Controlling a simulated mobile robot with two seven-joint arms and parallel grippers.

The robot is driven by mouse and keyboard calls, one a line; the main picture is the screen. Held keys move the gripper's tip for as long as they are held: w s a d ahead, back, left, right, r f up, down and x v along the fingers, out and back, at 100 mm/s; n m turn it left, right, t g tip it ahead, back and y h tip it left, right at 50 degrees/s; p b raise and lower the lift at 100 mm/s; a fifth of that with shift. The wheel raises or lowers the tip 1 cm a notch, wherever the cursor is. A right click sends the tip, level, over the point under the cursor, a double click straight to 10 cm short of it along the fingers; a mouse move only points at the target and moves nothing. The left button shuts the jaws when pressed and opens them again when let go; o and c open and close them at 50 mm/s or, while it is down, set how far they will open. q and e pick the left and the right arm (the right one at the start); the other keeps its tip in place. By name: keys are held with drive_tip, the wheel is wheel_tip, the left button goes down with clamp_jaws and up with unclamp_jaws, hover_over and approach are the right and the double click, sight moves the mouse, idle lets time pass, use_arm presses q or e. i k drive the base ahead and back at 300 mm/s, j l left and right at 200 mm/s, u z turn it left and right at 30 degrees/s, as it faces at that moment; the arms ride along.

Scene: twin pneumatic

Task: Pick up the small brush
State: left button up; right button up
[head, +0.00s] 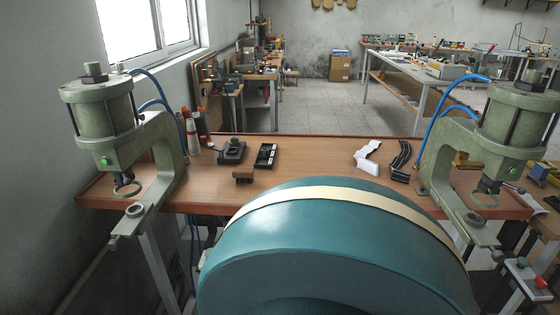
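A small brown block-like object (243,174) lies on the wooden workbench (310,165), left of the middle near the front edge. It may be the small brush, but it is too small here for me to make out bristles. Neither of my grippers is in view.
Green pneumatic presses stand at the bench's left (165,150) and right (455,140) ends. A dark block with a knob (231,151), a black case (266,155), a white part (367,163) and a black curved part (401,156) lie on the bench. Its middle is clear.

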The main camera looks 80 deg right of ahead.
sight(243, 175)
drive_tip(key=z, duration=2.15)
